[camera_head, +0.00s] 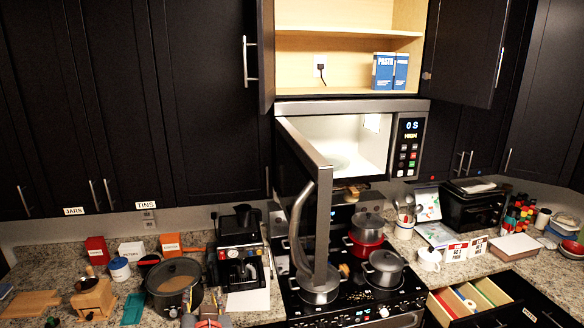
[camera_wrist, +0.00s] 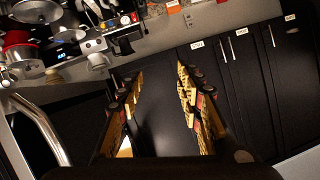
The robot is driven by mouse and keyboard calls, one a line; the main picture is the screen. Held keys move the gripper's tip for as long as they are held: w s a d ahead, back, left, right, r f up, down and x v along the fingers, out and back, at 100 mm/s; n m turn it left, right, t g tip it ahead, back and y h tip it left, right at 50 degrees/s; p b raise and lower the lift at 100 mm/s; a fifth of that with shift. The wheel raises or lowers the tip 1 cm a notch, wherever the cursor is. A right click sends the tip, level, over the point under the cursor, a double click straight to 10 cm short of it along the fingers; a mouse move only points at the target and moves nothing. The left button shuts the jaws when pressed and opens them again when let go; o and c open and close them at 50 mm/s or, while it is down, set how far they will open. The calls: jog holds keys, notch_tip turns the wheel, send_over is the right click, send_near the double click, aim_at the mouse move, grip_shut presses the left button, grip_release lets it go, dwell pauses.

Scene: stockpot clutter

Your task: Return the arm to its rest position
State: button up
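My gripper (camera_wrist: 156,80) is open in the wrist view, its two fingers well apart with nothing between them. Dark cabinet fronts (camera_wrist: 245,75) show beyond and beside the fingers. At the bottom edge of the head view, a grey and red shape sits in front of the counter; it may be the tip of my gripper, but it is mostly cut off. The rest of my arm is not clearly visible, so its pose cannot be told.
The microwave door (camera_head: 318,215) stands open, jutting out over the stove. Pots, including a steel pot (camera_head: 385,268), stand on the stove. A large stockpot (camera_head: 174,283) is on the left counter among clutter. A drawer (camera_head: 470,300) is open at lower right; upper cabinet doors (camera_head: 470,50) are open.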

jog(key=s+d+f+n+g+y+b, duration=0.1)
jog(key=s+d+f+n+g+b, duration=0.1)
jog(key=s+d+f+g+b, duration=0.35)
jog(key=s+d+f+n+g+b, duration=0.1)
jog(key=s+d+f+g+b, duration=0.15)
jog(key=s+f, duration=0.5)
jog(key=s+d+f+m+h+b, duration=0.1)
jog(key=s+d+f+h+b, duration=0.1)
jog(key=d+f+b, duration=0.4)
jog(key=s+d+f+m+h+b, duration=0.1)
jog(key=s+d+f+b, duration=0.3)
jog(key=d+b, duration=0.4)
jog(key=s+d+f+m+h+b, duration=0.2)
jog(key=d+f+b, duration=0.5)
jog(key=d, duration=1.1)
jog(key=shift+s+f+t+h+b, duration=0.3)
jog(key=shift+s+t+h, duration=0.1)
jog(key=shift+s+h, duration=0.2)
